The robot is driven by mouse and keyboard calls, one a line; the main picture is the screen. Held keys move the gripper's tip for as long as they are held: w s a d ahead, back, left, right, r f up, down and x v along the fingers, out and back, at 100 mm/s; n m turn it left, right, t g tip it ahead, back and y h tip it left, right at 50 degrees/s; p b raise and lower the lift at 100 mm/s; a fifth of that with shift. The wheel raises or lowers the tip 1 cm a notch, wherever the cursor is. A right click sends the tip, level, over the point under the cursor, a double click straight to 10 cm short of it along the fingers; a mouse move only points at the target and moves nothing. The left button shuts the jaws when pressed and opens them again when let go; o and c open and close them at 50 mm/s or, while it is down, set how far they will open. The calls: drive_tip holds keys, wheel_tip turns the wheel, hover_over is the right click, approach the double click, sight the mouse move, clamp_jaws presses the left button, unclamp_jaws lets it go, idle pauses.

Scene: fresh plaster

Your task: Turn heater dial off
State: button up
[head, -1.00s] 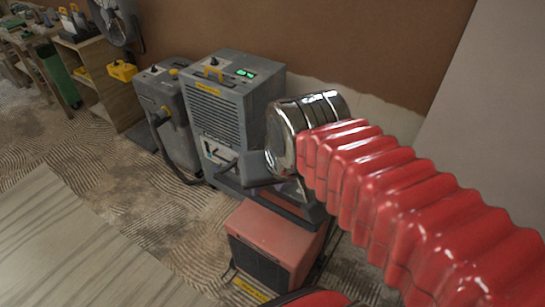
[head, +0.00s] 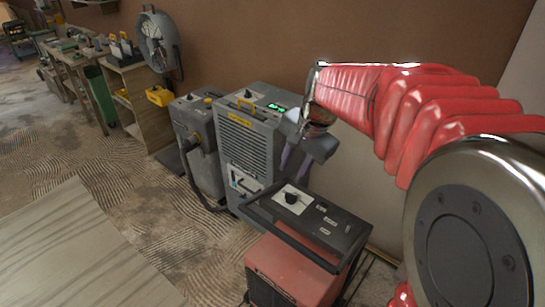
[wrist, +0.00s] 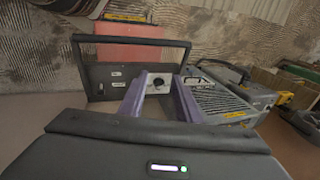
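The heater (head: 300,265) is a red box with a dark top panel and a dark handle frame, at the lower middle of the head view. Its dial (head: 291,197) is a black knob on a small white plate at the left of the panel. In the wrist view the dial (wrist: 158,82) shows between my two purple fingers; its setting is too small to read. My gripper (head: 293,168) is above the dial, fingers pointing down, apart from it. In the wrist view my gripper (wrist: 164,73) is open with nothing between the fingers.
A grey dehumidifier-like unit (head: 245,150) with green displays stands just behind the heater, and another grey machine (head: 193,135) beside it. A fan (head: 158,40) and shelf (head: 132,95) stand farther left. A pale board (head: 70,250) lies at lower left. The brown wall is close behind.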

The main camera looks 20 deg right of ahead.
drive_tip(key=w+d+f+m+y, duration=0.1)
drive_tip(key=w+d+f+m, duration=0.55)
drive_tip(key=w, duration=0.25)
drive_tip(key=m+g+y, duration=0.1)
drive_tip(key=m+y, duration=0.1)
drive_tip(key=m, duration=0.3)
approach(296, 194)
drive_tip(key=w+a+v, duration=0.1)
drive_tip(key=v, duration=0.4)
drive_tip(key=shift+s+d+r, duration=0.1)
drive_tip(key=shift+s+d, duration=0.05)
drive_tip(key=shift+s, duration=0.35)
drive_tip(key=x, duration=1.4)
drive_tip(key=shift+d, duration=0.2)
clamp_jaws()
drive_tip(key=shift+w+d+r, duration=0.1)
drive_tip(key=shift+d, duration=0.05)
